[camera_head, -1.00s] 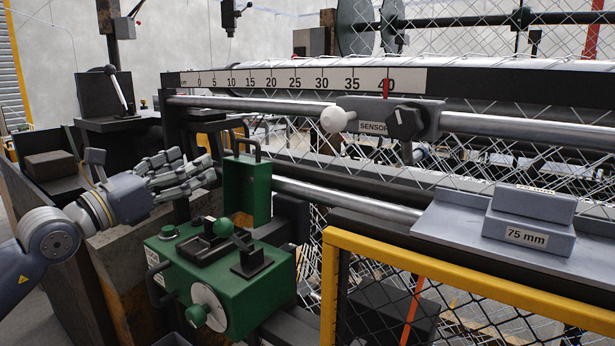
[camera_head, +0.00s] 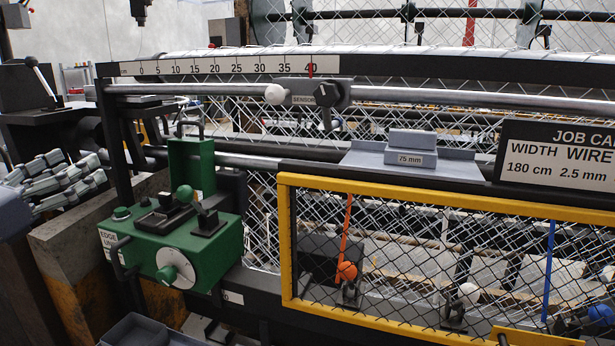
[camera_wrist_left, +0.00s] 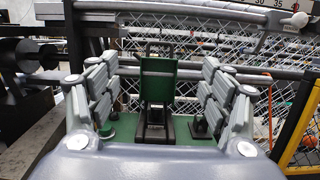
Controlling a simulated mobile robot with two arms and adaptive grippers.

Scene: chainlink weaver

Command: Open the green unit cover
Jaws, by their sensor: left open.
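The green unit (camera_head: 185,250) stands at the lower left of the head view, with an "EDGE" label on its left side. Its green cover (camera_head: 191,165) stands upright at the back, with a black handle on its top edge. Black parts and a green knob show uncovered on the unit's top. My left gripper (camera_head: 85,178) is open and empty, to the left of the cover and apart from it. In the left wrist view, the cover (camera_wrist_left: 158,80) appears between the spread fingers, farther off. My right gripper is not in view.
A yellow-framed mesh guard (camera_head: 285,245) stands right of the unit. A steel rail (camera_head: 235,160) runs behind the cover. A grey ledge with a 75 mm block (camera_head: 412,150) and a job card board (camera_head: 560,165) are to the right. A grey bin (camera_head: 140,328) is below.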

